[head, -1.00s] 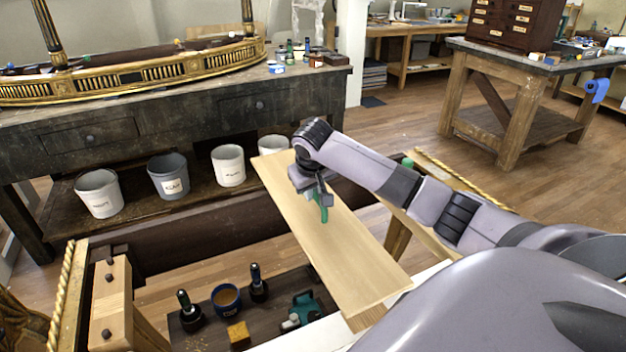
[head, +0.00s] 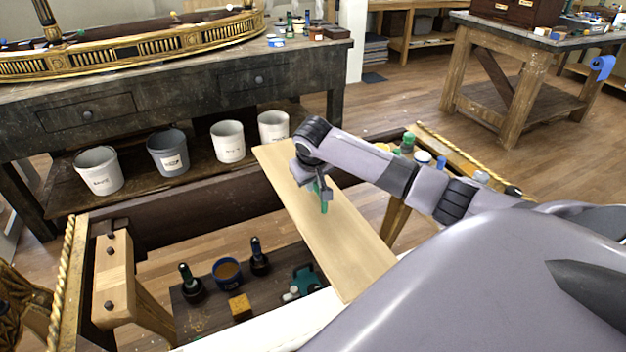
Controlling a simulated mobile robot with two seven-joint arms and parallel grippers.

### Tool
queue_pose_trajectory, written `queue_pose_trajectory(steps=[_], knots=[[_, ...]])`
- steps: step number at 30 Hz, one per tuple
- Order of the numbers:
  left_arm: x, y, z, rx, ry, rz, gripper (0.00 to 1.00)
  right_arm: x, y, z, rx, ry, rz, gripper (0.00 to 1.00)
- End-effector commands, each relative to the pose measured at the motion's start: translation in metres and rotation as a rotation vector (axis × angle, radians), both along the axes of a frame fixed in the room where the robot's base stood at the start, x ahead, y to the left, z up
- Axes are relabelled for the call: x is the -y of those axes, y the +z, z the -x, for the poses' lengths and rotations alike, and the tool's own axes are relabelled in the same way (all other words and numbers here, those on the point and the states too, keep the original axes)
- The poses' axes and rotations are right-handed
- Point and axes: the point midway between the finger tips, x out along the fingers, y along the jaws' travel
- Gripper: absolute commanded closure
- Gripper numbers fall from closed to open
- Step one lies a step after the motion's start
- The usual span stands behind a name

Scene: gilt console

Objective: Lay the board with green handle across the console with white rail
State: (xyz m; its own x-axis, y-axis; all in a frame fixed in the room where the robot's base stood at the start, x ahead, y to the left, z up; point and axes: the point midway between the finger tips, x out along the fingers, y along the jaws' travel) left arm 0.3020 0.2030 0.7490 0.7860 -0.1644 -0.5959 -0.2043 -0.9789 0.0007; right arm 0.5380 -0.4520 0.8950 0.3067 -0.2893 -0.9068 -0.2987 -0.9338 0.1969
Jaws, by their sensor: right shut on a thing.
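The light wooden board (head: 345,245) lies lengthwise away from me, above the open frame of the near console. Its green handle (head: 323,206) stands up from the top face. My right gripper (head: 321,194) is shut on that handle. The console's white rail (head: 265,337) runs along the near side, partly hidden by my own body. The board's far end is near the console's dark far rail (head: 200,219), and its near end is near the white rail. I cannot tell whether the board touches either rail. My left gripper is not in view.
Below the opening, a dark shelf (head: 210,315) holds bottles, a blue tin (head: 227,273) and a yellow block (head: 240,307). Gilt rope edges (head: 66,275) flank the frame. Jars (head: 423,158) stand at the right side. Buckets (head: 168,153) sit under the workbench behind.

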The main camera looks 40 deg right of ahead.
Motion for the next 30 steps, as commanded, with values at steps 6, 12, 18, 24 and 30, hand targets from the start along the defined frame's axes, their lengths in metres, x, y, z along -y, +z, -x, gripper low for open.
queue_pose_trajectory(steps=[6,12,18,24,30], knots=[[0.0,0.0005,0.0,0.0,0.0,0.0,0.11,0.0002,0.0018,-0.0009,0.004,0.0,0.001,1.0],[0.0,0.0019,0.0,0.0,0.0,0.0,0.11,0.0002,0.0005,-0.0009,0.004,0.0,0.001,1.0],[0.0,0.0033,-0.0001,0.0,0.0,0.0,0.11,0.0003,-0.0012,-0.001,0.004,0.0,0.001,1.0],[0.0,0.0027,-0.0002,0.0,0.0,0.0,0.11,0.0002,-0.002,-0.0007,0.003,0.0,0.001,0.54],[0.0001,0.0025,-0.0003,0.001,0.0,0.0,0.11,-0.0002,-0.0043,0.0005,-0.002,0.001,0.0,0.25]])
